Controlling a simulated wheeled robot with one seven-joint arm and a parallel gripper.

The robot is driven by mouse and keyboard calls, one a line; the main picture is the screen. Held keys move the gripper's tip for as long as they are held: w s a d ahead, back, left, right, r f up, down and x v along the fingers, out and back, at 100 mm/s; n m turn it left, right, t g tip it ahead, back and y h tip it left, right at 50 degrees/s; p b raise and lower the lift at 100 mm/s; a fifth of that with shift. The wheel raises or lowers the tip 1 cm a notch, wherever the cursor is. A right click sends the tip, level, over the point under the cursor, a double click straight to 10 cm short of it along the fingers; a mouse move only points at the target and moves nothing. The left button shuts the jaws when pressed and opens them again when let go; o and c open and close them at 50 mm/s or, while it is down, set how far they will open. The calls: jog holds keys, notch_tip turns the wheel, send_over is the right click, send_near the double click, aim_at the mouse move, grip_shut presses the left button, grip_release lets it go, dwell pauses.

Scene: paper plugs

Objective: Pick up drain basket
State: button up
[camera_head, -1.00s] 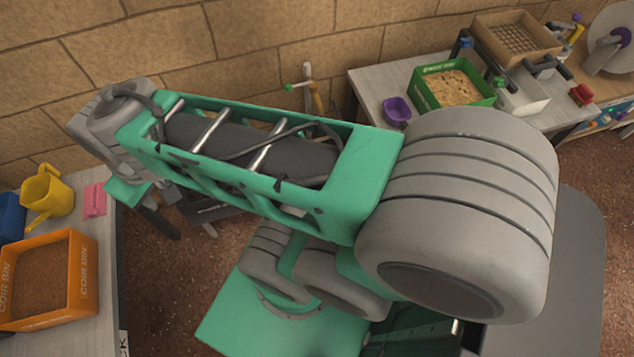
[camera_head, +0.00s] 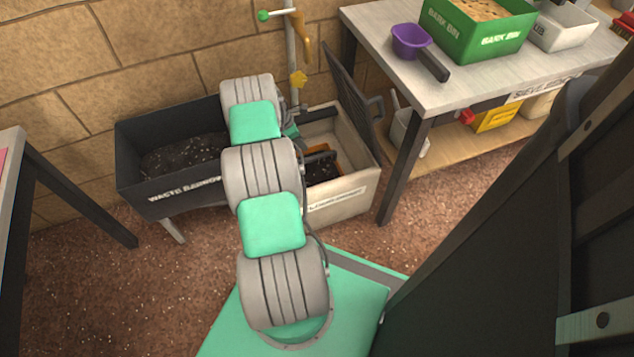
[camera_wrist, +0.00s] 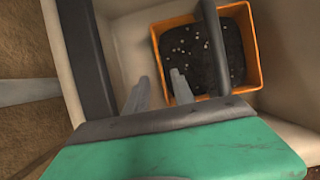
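What looks like the drain basket (camera_head: 343,186) is a square orange container inside a cream bin (camera_head: 347,205) on the floor. In the wrist view the basket (camera_wrist: 157,62) holds dark speckled soil, and a dark bar, apparently its handle, crosses above it. My gripper (camera_wrist: 160,88) reaches into the bin. In the head view my arm hides the fingers and part of the basket.
A dark waste bin (camera_head: 135,180) with soil stands left of the cream bin. The cream bin's dark lid (camera_head: 352,100) stands open at its right. A table (camera_head: 400,92) with a purple scoop (camera_head: 411,41) and green box (camera_head: 455,38) is on the right.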

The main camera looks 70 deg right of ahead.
aim_at(309, 152)
jog(key=b+x, duration=0.4)
jog(key=x, duration=0.4)
jog(key=shift+s+f, duration=0.1)
jog(key=shift+f, duration=0.15)
jog(key=shift+r, duration=0.1)
grip_shut()
